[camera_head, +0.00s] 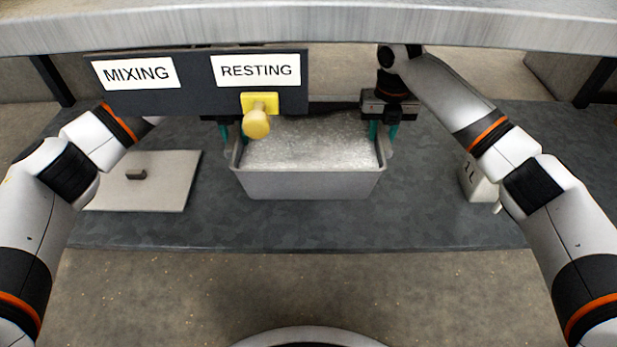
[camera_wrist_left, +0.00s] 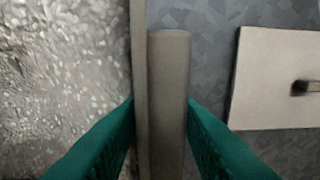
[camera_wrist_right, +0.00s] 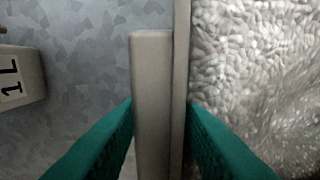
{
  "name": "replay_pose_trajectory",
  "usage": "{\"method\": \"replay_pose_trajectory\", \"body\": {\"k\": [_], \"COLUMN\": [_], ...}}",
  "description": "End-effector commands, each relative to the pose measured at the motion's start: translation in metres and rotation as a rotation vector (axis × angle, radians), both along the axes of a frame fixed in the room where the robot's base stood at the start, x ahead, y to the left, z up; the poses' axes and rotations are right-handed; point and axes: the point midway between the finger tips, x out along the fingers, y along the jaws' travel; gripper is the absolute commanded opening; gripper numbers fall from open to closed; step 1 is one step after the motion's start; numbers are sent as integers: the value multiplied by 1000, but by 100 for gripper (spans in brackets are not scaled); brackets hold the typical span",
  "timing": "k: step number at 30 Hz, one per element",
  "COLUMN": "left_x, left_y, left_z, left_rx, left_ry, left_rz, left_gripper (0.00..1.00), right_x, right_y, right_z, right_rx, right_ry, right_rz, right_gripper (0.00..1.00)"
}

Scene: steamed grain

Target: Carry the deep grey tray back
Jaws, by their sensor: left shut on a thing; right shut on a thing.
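The deep grey tray (camera_head: 310,186) is in the middle of the head view, full of pale grain (camera_head: 310,145). My left gripper (camera_head: 232,135) is shut on its left rim. In the left wrist view the green fingers (camera_wrist_left: 160,125) straddle the rim and its side handle (camera_wrist_left: 168,80). My right gripper (camera_head: 383,132) is shut on the right rim. In the right wrist view the green fingers (camera_wrist_right: 160,125) straddle that rim and handle (camera_wrist_right: 150,80). The tray looks level. I cannot tell whether it touches the counter.
A dark sign board labelled MIXING and RESTING (camera_head: 200,98), with a yellow knob (camera_head: 257,122), hangs over the tray's back left. A flat lid (camera_head: 160,190) with a small handle lies left on the dark counter (camera_head: 420,225). A container marked 1L (camera_head: 477,185) stands right.

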Motion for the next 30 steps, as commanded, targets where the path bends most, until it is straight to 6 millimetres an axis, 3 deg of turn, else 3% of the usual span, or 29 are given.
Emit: {"method": "replay_pose_trajectory", "body": {"k": [11,30], "left_x": [1,1], "left_y": [3,2], "left_z": [0,-31], "left_rx": [6,6], "left_ry": [-5,-5], "left_rz": [3,3], "left_gripper": [0,0], "right_x": [1,1], "right_y": [-3,-2], "right_z": [0,-30], "right_rx": [-6,-6], "right_ry": [-5,-6], "right_rz": [-4,-4], "right_gripper": [0,0]}}
